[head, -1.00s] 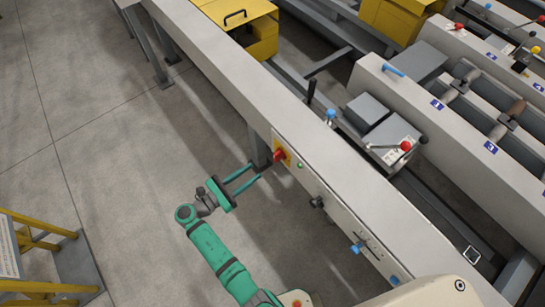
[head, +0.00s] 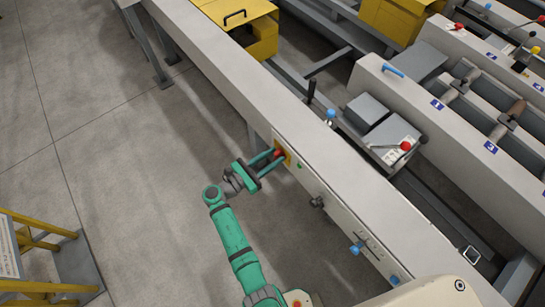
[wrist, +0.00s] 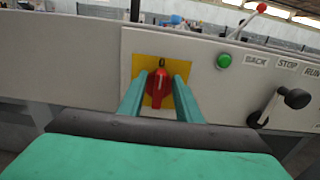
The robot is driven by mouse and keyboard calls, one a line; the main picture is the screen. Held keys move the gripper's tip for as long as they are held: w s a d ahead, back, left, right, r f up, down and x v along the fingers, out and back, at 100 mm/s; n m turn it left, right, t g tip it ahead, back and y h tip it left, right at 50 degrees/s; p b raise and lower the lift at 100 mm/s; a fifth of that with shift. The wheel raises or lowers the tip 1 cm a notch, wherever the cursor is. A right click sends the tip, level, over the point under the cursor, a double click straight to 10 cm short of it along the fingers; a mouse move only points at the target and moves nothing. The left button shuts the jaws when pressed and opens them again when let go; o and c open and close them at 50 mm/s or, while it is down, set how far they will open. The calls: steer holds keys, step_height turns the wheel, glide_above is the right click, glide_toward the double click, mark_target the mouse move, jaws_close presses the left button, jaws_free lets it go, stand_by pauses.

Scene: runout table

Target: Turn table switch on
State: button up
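The table switch is a red rotary knob (wrist: 158,86) on a yellow square plate (wrist: 146,65), set in the side panel of the runout table. Its handle stands about upright in the wrist view. My gripper (wrist: 160,82) is open, with one green finger on each side of the knob; a narrow gap shows on both sides. In the head view my gripper (head: 277,156) reaches the panel, and its fingers partly hide the red knob and the yellow plate (head: 287,158).
A green button (wrist: 224,60) sits right of the switch, near labels BACK, STOP and RUN. A black-knobbed lever (wrist: 280,105) sticks out below them. Blue knobs (head: 356,248) are further along the panel.

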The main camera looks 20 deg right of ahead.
jaws_close()
steer(key=shift+m, duration=0.3)
steer(key=m, duration=0.3)
steer(key=s+m, duration=0.1)
steer(key=m, duration=0.2)
steer(key=shift+d+f, duration=0.2)
steer(key=m, duration=0.3)
steer(key=f+m, duration=0.1)
steer(key=m, duration=0.7)
steer(key=shift+s+d+f, duration=0.15)
steer(key=shift+s+f, duration=0.05)
steer(key=shift+s, duration=0.15)
steer(key=shift+m, duration=0.3)
